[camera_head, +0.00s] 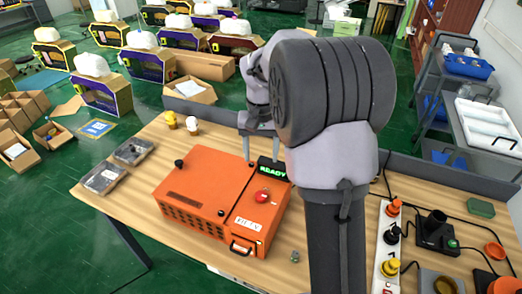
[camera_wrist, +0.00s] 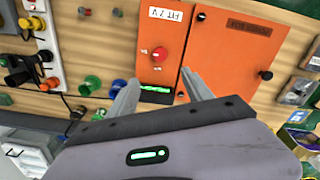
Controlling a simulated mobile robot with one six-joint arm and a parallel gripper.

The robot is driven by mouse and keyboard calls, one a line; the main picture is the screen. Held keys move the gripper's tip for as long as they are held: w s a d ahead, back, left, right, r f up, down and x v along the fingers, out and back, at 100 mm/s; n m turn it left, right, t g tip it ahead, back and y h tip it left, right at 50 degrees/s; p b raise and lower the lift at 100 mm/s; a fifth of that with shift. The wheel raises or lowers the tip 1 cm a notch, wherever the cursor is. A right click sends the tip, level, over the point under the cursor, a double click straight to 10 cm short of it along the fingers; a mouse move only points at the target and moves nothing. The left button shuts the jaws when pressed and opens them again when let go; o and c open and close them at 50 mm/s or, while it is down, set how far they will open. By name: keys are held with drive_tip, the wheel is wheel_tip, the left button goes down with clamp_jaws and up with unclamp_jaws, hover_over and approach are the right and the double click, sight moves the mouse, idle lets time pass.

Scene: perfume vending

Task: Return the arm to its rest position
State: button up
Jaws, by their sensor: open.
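My gripper (camera_head: 258,146) is at the back of the orange machine (camera_head: 205,190) in the head view, its fingers pointing down. In the wrist view my gripper (camera_wrist: 160,92) has its two fingers spread apart with nothing between them that it holds. The orange machine (camera_wrist: 235,45) lies beyond the fingertips, with a red button (camera_wrist: 159,54) and a green-lit display (camera_wrist: 155,90). In the head view the display (camera_head: 272,170) reads READY. My arm's large grey joint hides part of the table to the right of the machine.
A wooden table (camera_head: 140,205) carries the machine. Two dark trays (camera_head: 102,177) lie at its left, and small cups (camera_head: 191,123) stand at the back. A white strip with knobs (camera_head: 387,250) and a dark device (camera_head: 436,232) are at the right. A metal cart (camera_head: 462,125) stands behind.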

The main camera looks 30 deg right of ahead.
idle(0.3)
drive_tip(key=s+a+f+t+y+b, duration=0.1)
drive_tip(key=s+a+f+t+b, duration=0.2)
drive_tip(key=s+a+b, duration=0.5)
drive_tip(key=s+a+f+n+t+y+b, duration=0.1)
drive_tip(key=s+a+f+t+b, duration=0.1)
drive_tip(key=s+a+b, duration=0.6)
drive_tip(key=s+a+f, duration=0.1)
drive_tip(key=s+a, duration=0.1)
drive_tip(key=s, duration=0.5)
drive_tip(key=shift+s+a+f+n+t, duration=0.2)
drive_tip(key=shift+f+n+t, duration=0.1)
drive_tip(key=shift+t, duration=0.1)
